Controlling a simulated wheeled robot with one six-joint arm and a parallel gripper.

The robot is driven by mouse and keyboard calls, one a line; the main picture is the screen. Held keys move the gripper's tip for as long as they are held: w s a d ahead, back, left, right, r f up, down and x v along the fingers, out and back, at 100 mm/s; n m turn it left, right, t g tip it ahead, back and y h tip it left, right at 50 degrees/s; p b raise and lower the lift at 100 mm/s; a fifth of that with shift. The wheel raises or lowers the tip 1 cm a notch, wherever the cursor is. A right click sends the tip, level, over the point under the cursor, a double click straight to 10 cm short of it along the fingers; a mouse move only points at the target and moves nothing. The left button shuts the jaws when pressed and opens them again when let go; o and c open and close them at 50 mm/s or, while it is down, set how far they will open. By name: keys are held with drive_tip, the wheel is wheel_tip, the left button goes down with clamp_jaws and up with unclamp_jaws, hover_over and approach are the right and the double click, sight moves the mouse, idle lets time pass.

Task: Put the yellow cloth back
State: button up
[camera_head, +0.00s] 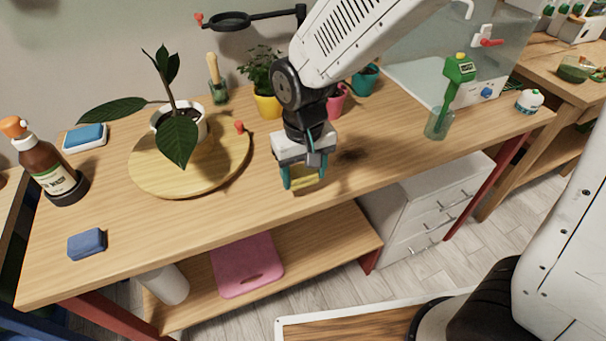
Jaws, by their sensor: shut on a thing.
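The yellow cloth (306,181) shows as a small yellow patch between the fingers of my gripper (304,180). My gripper points down and is shut on it, with a teal finger on either side. The fingers hide much of the cloth. My gripper is over the front middle of the wooden table, right of the round wooden board; a dark shadow lies on the tabletop to its right. I cannot tell how far the cloth is above the table.
The round board (150,181) bears a potted plant (177,138). A brown bottle (48,165), a blue sponge on a dish (85,136) and a folded blue cloth (87,243) are at left. Small pots stand behind my gripper. A green-handled tool stands in a glass (438,124) at right.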

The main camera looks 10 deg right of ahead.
sight(303, 176)
drive_tip(key=shift+w+d+f, duration=0.1)
drive_tip(key=shift+w+f, duration=0.05)
drive_tip(key=shift+w, duration=0.45)
drive_tip(key=shift+w+f, duration=0.1)
drive_tip(key=shift+w, duration=0.5)
drive_tip(key=shift+f, duration=1.65)
drive_tip(key=o, duration=0.9)
drive_tip(key=shift+f, duration=0.1)
